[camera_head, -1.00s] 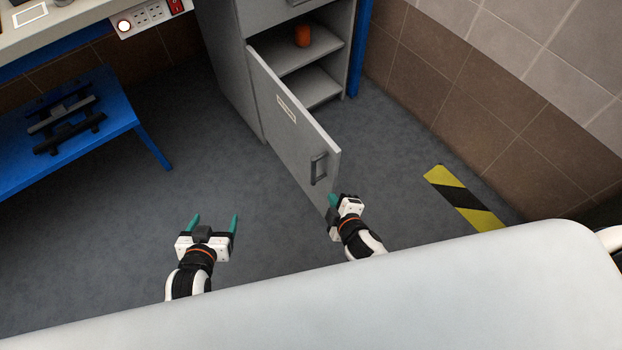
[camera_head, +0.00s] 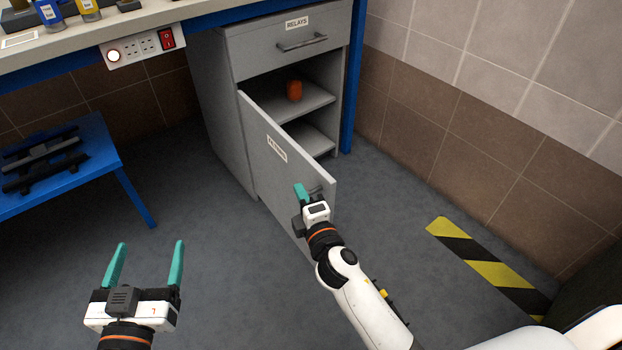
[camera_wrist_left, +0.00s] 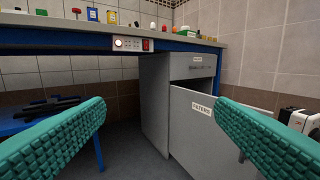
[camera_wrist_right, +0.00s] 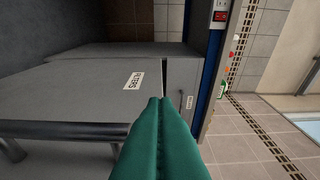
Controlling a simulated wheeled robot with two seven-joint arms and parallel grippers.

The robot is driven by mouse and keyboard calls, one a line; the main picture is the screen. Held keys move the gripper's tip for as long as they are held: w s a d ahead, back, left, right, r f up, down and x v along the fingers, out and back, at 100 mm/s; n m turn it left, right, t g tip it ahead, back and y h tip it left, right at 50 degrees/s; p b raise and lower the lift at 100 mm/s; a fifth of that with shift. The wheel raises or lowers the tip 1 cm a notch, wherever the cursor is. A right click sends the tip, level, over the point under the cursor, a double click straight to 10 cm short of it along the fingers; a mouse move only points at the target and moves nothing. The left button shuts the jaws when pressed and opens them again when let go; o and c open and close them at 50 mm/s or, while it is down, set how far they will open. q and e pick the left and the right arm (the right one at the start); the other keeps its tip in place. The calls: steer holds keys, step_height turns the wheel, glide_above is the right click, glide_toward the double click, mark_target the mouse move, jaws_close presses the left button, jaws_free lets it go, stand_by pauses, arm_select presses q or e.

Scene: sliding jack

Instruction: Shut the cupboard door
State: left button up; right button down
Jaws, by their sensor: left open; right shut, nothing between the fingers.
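The grey cupboard door (camera_head: 262,160) stands ajar, swung out from the cupboard under the drawer. Its labelled outer face also shows in the left wrist view (camera_wrist_left: 195,140) and the right wrist view (camera_wrist_right: 90,90). The bar handle (camera_wrist_right: 60,130) near its free edge is partly hidden by my right gripper in the head view. My right gripper (camera_head: 301,191) is shut and empty, in front of the door's outer face near the handle; I cannot tell whether it touches. My left gripper (camera_head: 147,262) is open and empty over the floor, left of the door and apart from it.
An orange object (camera_head: 294,90) sits on a shelf inside the cupboard. The RELAYS drawer (camera_head: 290,42) above is closed. A blue table (camera_head: 95,150) with dark parts stands at left, under the workbench (camera_head: 75,38). The floor between is clear.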

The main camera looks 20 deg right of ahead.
mark_target(312, 177)
arm_select(q)
steer(key=shift+d+r+t+h, duration=0.15)
steer(key=shift+r+t+h, duration=0.35)
steer(key=shift+r, duration=0.45)
arm_select(e)
steer(key=shift+w+d, duration=0.95)
steer(key=shift+w, duration=0.15)
steer(key=shift+w+d, duration=0.9)
steer(key=shift+w, duration=0.2)
